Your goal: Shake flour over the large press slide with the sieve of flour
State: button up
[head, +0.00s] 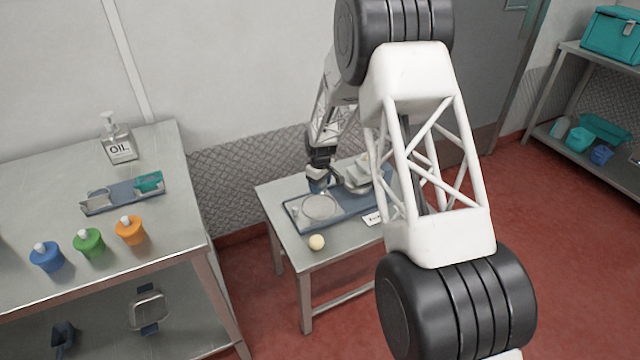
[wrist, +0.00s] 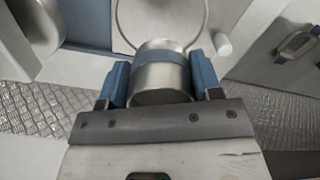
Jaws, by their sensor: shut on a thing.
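My gripper (head: 318,182) is over the small metal table at the centre of the head view. In the wrist view, its blue fingers (wrist: 161,80) are shut on the sides of a metal cylinder with a blue band, which I take as the sieve of flour (wrist: 160,88). The large press slide looks to be the round pale disc (head: 321,208) on the blue tray; its rim also shows in the wrist view (wrist: 128,38), beyond the sieve. The sieve is mostly hidden in the head view. I cannot make out any flour or the height of the gap.
The press (head: 358,178) stands at the tray's right end, partly behind my arm. A pale ball (head: 316,242) lies at the table's front edge. The left table carries an oil bottle (head: 117,140), a blue tray (head: 122,196) and blue, green and orange containers (head: 88,242).

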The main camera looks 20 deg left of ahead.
jog(key=shift+f, duration=1.3)
jog(key=shift+s+a, duration=0.35)
jog(key=shift+a, duration=0.25)
jog(key=shift+d, duration=0.1)
jog(key=shift+w+d, duration=0.35)
jog(key=shift+d, duration=0.2)
jog(key=shift+w+d, duration=0.35)
jog(key=shift+d, duration=0.2)
